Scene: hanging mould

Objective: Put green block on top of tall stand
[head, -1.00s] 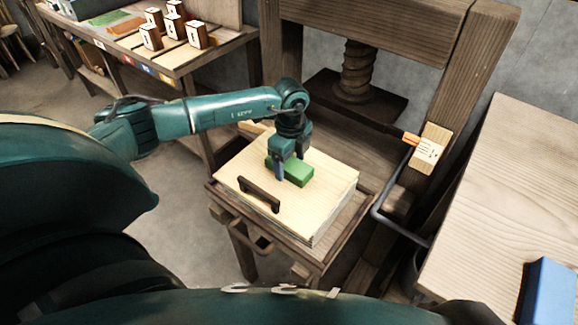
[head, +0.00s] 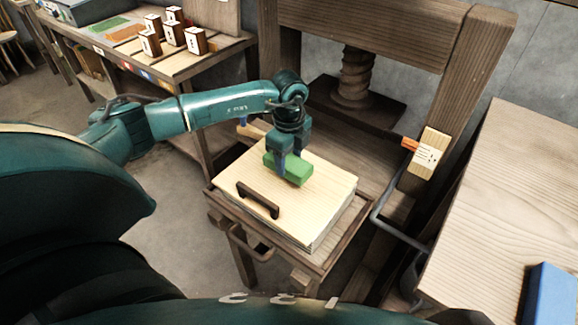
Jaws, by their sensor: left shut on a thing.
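My left gripper (head: 289,160) points down over the pale wooden board in the middle of the head view. It is shut on the green block (head: 293,171), with a finger on the near side of it. The block looks to be just above the board's top; the exact gap is hard to tell. I cannot pick out a tall stand for certain in this view. My right gripper is not in view.
The pale board (head: 310,212) with a dark handle (head: 258,200) lies in a wooden press (head: 385,35) with a big screw. A blue block (head: 549,296) sits on the table (head: 500,210) at right. Several numbered wooden blocks (head: 172,35) stand on a bench at upper left.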

